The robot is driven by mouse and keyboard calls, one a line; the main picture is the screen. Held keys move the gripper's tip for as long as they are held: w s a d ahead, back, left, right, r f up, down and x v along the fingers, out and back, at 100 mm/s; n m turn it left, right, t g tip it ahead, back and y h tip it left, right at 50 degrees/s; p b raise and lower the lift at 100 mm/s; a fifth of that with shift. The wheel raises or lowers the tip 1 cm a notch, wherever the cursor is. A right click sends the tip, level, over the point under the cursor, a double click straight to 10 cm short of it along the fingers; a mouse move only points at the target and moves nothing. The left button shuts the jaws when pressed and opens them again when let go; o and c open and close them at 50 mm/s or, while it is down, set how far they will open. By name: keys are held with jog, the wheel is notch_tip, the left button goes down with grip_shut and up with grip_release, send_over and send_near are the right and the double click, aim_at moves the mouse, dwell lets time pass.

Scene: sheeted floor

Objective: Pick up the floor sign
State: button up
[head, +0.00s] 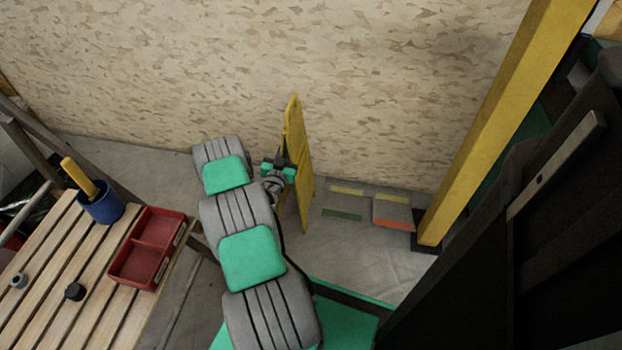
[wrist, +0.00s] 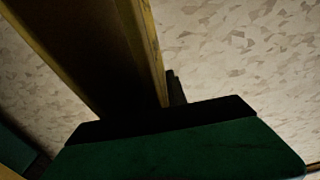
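The yellow floor sign (head: 304,170) stands upright on the floor close to the patterned wall, seen nearly edge-on in the head view. My gripper (head: 281,163) is at the sign's left side, around the middle of its height. In the wrist view the sign (wrist: 154,52) runs up from the gripper as two yellow-edged panels with a dark gap between them. One dark finger shows just right of the right panel's edge, very close to it. The other finger is hidden, so I cannot tell whether the gripper is closed on the panel.
A slatted wooden table (head: 50,275) at left holds a red divided tray (head: 148,246), a blue cup (head: 101,207) with a yellow handle, and small dark parts. A yellow post (head: 490,130) stands at right. Coloured flat strips (head: 342,214) lie on the floor right of the sign.

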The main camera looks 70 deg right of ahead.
jog(key=shift+w+a, duration=0.1)
jog(key=shift+w, duration=0.15)
jog(key=shift+c, duration=0.2)
jog(key=shift+s, duration=0.1)
grip_shut()
dwell(0.8)
jog(key=shift+r, duration=0.2)
